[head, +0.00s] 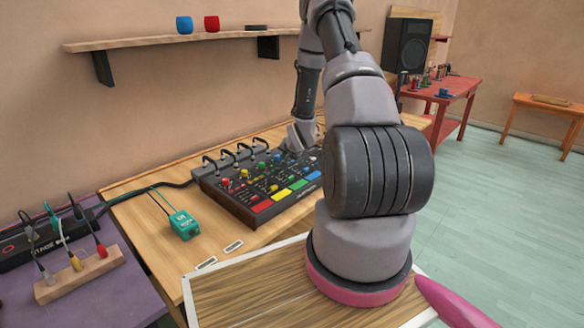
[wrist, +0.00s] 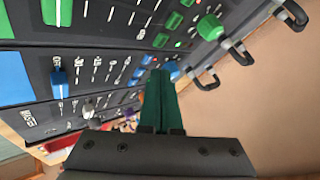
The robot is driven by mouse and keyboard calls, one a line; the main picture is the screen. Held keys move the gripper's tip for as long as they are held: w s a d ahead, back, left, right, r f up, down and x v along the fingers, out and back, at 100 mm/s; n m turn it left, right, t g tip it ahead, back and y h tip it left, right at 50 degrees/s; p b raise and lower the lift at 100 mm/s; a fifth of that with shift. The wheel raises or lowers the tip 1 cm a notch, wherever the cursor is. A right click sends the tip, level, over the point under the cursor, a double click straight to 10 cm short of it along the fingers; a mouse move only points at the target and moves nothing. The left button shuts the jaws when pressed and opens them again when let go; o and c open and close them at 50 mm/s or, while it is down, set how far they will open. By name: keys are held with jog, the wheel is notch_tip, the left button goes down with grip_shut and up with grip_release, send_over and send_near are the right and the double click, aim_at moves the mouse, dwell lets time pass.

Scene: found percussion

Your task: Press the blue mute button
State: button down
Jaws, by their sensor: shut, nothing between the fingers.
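The mixer (head: 236,205) is a dark console with rows of coloured knobs and pads, lying on the wooden table. In the wrist view its panel (wrist: 100,45) fills the upper left, with a blue pad (wrist: 12,78), a blue fader cap (wrist: 60,83) and small blue buttons (wrist: 147,60) just left of my fingertips. I cannot tell clearly which is the mute button. My gripper (wrist: 160,76) has green fingers pressed together and empty, their tips over the blue row; contact cannot be told. In the head view my arm hides part of the mixer.
Several black cables (wrist: 207,78) curve up from the mixer's back edge close to the fingertips. A teal box (head: 184,225) stands left of the mixer. A wall shelf (head: 150,43) with two small cups hangs above.

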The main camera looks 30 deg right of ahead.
jog(key=shift+f, duration=0.1)
jog(key=shift+f, duration=0.3)
jog(key=shift+f, duration=0.2)
dwell(0.4)
jog(key=shift+r, duration=0.65)
jog(key=shift+r, duration=3)
